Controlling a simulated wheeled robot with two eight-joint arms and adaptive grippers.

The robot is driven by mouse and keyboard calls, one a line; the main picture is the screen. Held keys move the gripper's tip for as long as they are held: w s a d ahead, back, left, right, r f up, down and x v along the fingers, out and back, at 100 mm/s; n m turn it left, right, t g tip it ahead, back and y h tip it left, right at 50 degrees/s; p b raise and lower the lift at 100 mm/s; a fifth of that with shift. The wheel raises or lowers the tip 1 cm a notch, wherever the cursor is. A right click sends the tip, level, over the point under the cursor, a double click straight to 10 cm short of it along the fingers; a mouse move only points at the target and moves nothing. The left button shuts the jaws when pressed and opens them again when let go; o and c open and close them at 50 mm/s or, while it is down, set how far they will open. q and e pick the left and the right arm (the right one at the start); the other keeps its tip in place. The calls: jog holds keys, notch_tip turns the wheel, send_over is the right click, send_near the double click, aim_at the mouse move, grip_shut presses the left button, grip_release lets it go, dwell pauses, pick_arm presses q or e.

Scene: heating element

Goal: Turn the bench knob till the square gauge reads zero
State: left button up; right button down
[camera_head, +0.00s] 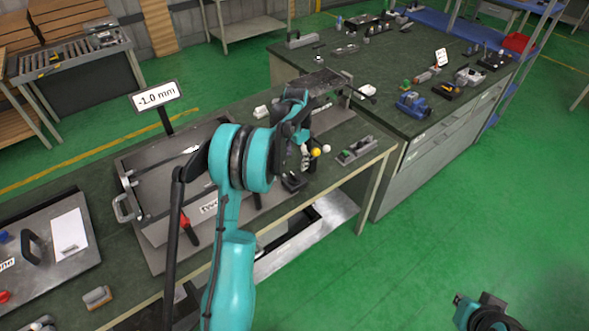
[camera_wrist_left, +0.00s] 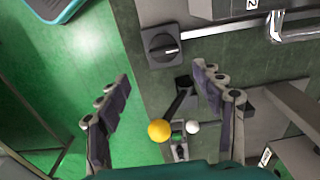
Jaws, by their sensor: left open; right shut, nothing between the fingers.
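The square gauge's display (camera_head: 157,95) reads -1.0 mm in the head view and stands behind the steel plate assembly. The bench knob (camera_wrist_left: 163,47) is round and dark with a pale pointer line, set on a dark square plate at the bench edge in the left wrist view. My right gripper (camera_head: 487,318) is at the bottom right over the floor, shut and only partly in view.
A yellow ball (camera_wrist_left: 159,130) and a white ball (camera_wrist_left: 193,127) are close to the left gripper's fingers. A black lever (camera_wrist_left: 180,97) stands beside the knob. A second bench (camera_head: 395,105) with several tools stands behind. Green floor (camera_head: 420,245) is clear at right.

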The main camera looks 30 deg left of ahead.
aim_at(294, 176)
pick_arm(q)
jog(key=shift+w+a+f, duration=0.1)
jog(key=shift+a+f, duration=0.15)
jog(key=shift+f, duration=0.2)
jog(key=shift+w+a+f, duration=0.1)
jog(key=shift+a+f, duration=0.1)
jog(key=shift+f, duration=0.2)
notch_tip(294, 176, down, 7)
jog(key=shift+f+b, duration=0.1)
jog(key=shift+b, duration=0.45)
jog(key=shift+c, duration=0.3)
jog(key=c, duration=1.1)
